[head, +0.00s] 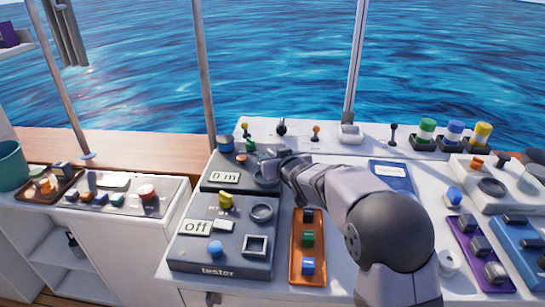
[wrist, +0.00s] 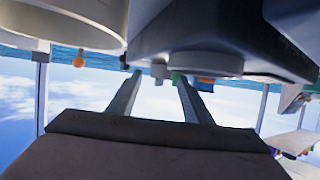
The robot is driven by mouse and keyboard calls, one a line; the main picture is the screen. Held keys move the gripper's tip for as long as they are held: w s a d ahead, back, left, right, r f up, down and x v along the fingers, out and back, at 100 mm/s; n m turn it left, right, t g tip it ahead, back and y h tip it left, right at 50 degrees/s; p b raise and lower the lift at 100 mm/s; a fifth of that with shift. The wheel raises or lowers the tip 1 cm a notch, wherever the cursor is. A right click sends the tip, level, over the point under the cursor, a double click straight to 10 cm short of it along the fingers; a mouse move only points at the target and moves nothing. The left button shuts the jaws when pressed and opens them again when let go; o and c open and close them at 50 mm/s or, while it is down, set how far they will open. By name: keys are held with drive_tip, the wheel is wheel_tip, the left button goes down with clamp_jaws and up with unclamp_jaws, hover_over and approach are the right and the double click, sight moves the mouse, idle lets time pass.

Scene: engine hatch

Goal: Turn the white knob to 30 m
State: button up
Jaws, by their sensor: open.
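A dark grey box (head: 210,184) with a display reading "0 m" (head: 225,177) stands at the back left of the white console. My gripper (head: 262,164) is at the right part of this box, and its arm hides part of it. No white knob shows clearly on the box. A white round piece (head: 448,263) lies at the console's right front, apart from my gripper. A large white rounded form (wrist: 70,22) fills the wrist view's upper left; I cannot tell whether it is the knob.
A "tester" box (head: 195,258) reading "off" stands in front. An orange tray (head: 296,270) with blocks lies right of it. Purple (head: 463,243) and blue trays crowd the right.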

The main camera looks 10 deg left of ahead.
drive_tip(key=shift+v, duration=3.1)
drive_tip(key=shift+r, duration=0.1)
drive_tip(key=p, duration=0.4)
drive_tip(key=shift+a+r, duration=0.2)
drive_tip(key=shift+r, duration=0.1)
drive_tip(key=shift+p, duration=1.5)
drive_tip(key=shift+d+f+p, duration=0.1)
drive_tip(key=shift+f+p, duration=0.05)
drive_tip(key=shift+p, duration=0.35)
drive_tip(key=shift+f, duration=0.1)
drive_tip(key=shift+d+f+p, duration=0.1)
drive_tip(key=shift+f+p, duration=0.1)
drive_tip(key=shift+p, duration=0.1)
